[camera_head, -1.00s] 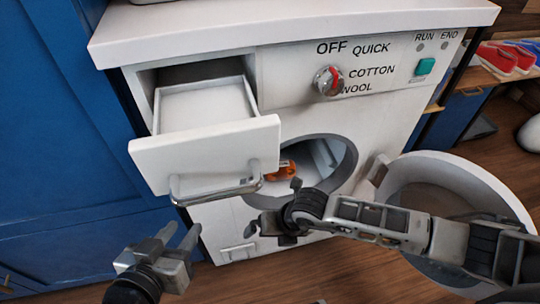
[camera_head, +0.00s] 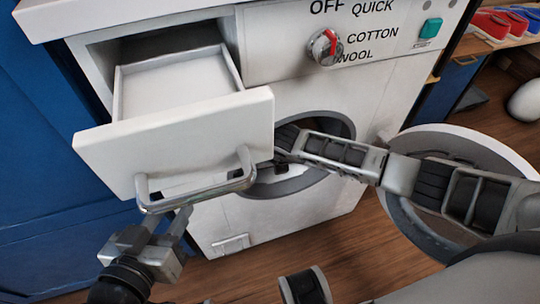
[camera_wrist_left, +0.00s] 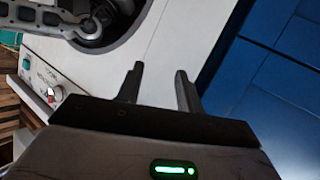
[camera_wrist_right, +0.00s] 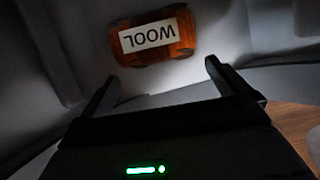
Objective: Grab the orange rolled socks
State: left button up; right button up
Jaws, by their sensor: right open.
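The orange rolled socks (camera_wrist_right: 158,40), with a white label reading WOOL, lie inside the washing machine drum in the right wrist view. My right gripper (camera_wrist_right: 160,78) is open and empty inside the drum, with the socks just beyond its fingertips, apart from them. In the head view my right arm reaches through the round opening (camera_head: 345,128) and hides the socks and the right fingertips. My left gripper (camera_head: 167,222) is below the open drawer's handle; its fingers stand apart and empty in the left wrist view (camera_wrist_left: 158,85).
The drawer (camera_head: 180,140) is pulled out above and left of the drum opening, its metal handle (camera_head: 200,190) near my left gripper. The round door (camera_head: 480,150) stands open at the right, behind my right arm. A blue cabinet (camera_head: 45,170) is at the left.

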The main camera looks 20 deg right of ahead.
jog(key=w, duration=0.2)
jog(key=shift+w+f+b, duration=0.25)
jog(key=shift+w+b, duration=0.1)
jog(key=shift+b, duration=0.05)
jog(key=shift+w+f, duration=0.1)
jog(key=shift+f, duration=0.3)
pick_arm(q)
jog(key=shift+d+r+h, duration=0.25)
jog(key=shift+r+h, duration=0.15)
jog(key=shift+r, duration=0.05)
pick_arm(e)
jog(key=c, duration=0.8)
pick_arm(q)
jog(key=shift+w+r+t, duration=0.1)
jog(key=shift+w+t, duration=0.05)
jog(key=shift+t, duration=0.15)
